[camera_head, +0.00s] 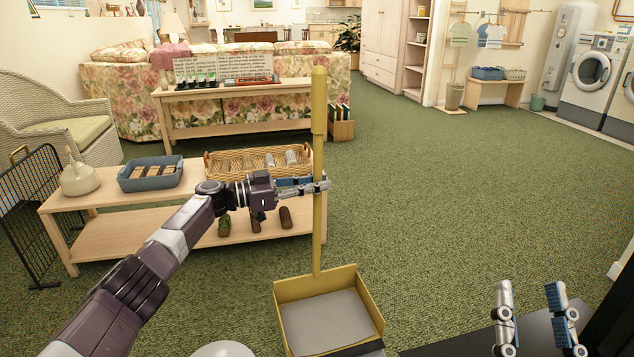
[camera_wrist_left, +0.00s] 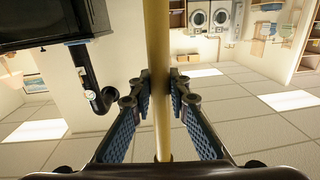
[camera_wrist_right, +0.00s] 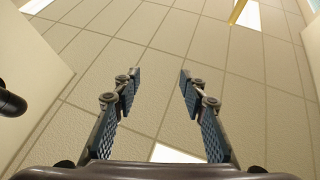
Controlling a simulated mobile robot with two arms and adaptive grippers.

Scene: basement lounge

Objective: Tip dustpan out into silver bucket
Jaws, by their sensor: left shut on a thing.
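The yellow long-handled dustpan (camera_head: 318,240) stands upright in front of me, its pan low at the bottom centre. A flat grey area shows inside the pan; I cannot tell whether it is a load or the pan's own floor. My left gripper (camera_head: 316,187) is shut on the handle, around its middle; the handle (camera_wrist_left: 158,50) runs between the fingers in the left wrist view. A pale rounded top at the bottom edge (camera_head: 222,349) is cut off; I cannot tell whether it is the silver bucket. My right gripper (camera_head: 530,292) is open and empty at lower right.
A black wire rack (camera_head: 32,205) stands at far left. The green carpet (camera_head: 450,190) is clear at centre right.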

